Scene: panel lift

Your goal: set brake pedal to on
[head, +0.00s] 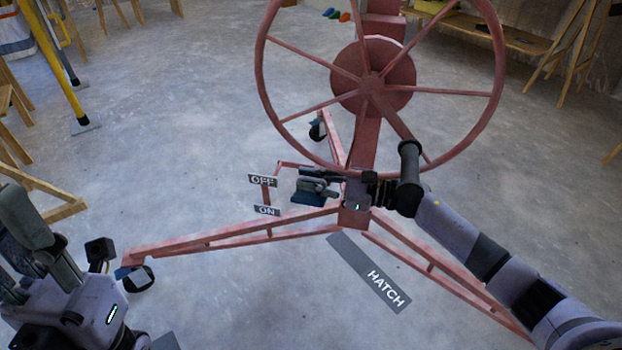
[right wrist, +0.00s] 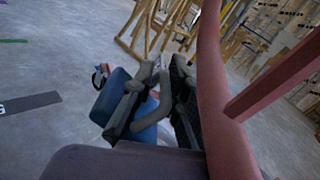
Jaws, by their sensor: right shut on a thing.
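The blue brake pedal (head: 308,200) sits low on the red stand, just right of the OFF label (head: 262,181) and ON label (head: 267,211). In the head view it lies between the two labels' heights, nearer ON. My right gripper (head: 318,187) is shut on the pedal and hides part of it. In the right wrist view the blue pedal (right wrist: 112,97) shows between and beside the gripper's fingers (right wrist: 150,100). My left gripper (head: 42,240) is at the lower left, away from the pedal and empty-looking; its jaw opening is unclear.
The large red handwheel (head: 372,85) stands above the pedal, close to my right wrist. The stand's red legs (head: 230,235) spread over the floor. A HATCH label (head: 370,275) lies in front. Wooden trestles stand at the sides; the floor at left centre is clear.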

